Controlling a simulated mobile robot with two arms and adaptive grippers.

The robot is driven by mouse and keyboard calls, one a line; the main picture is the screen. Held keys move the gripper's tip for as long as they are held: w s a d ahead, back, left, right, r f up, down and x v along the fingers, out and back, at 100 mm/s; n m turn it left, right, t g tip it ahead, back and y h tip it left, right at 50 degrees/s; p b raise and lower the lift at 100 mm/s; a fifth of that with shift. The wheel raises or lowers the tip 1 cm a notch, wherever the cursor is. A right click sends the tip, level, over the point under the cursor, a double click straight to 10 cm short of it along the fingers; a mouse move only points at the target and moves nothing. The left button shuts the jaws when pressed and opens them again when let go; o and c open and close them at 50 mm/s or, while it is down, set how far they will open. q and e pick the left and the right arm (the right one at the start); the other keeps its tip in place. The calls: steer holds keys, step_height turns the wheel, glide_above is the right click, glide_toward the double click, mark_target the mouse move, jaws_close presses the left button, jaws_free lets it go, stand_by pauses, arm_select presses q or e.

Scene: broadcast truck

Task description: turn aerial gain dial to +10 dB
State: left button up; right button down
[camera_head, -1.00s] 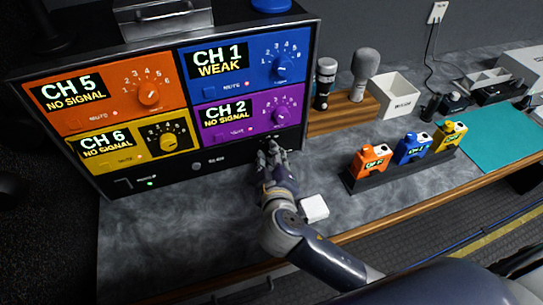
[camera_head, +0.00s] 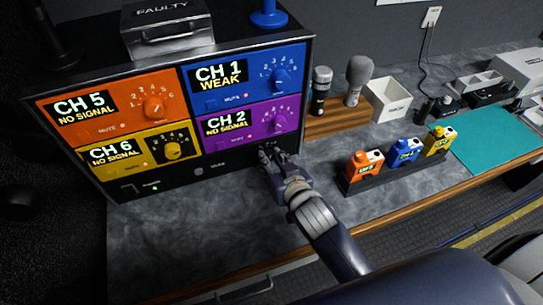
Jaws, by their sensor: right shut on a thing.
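The black receiver rack (camera_head: 215,178) stands at the left of the counter, with coloured channel panels above a black bottom strip. My right gripper (camera_head: 268,156) is at the right end of this strip, below the purple CH 2 panel (camera_head: 243,124). It is shut on what appears to be the aerial gain dial. The fingers hide the dial, so its pointer and scale cannot be read. My left gripper is not in view.
The orange CH 5 (camera_head: 119,106), yellow CH 6 (camera_head: 137,150) and blue CH 1 (camera_head: 248,78) panels have their own knobs. A wooden stand (camera_head: 338,122) with microphones and a rack (camera_head: 392,172) of coloured packs stand right of my arm. Counter space is clear in front.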

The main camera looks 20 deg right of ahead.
steer(key=shift+d+m+y+p, duration=0.1)
steer(key=shift+m+y+p, duration=0.55)
steer(key=shift+m, duration=0.15)
steer(key=c, duration=1.3)
jaws_free()
steer(key=shift+s, duration=0.1)
steer(key=v, duration=1.1)
steer(key=shift+s+d+r, duration=0.1)
steer(key=shift+s+r, duration=0.1)
steer(key=shift+s, duration=0.15)
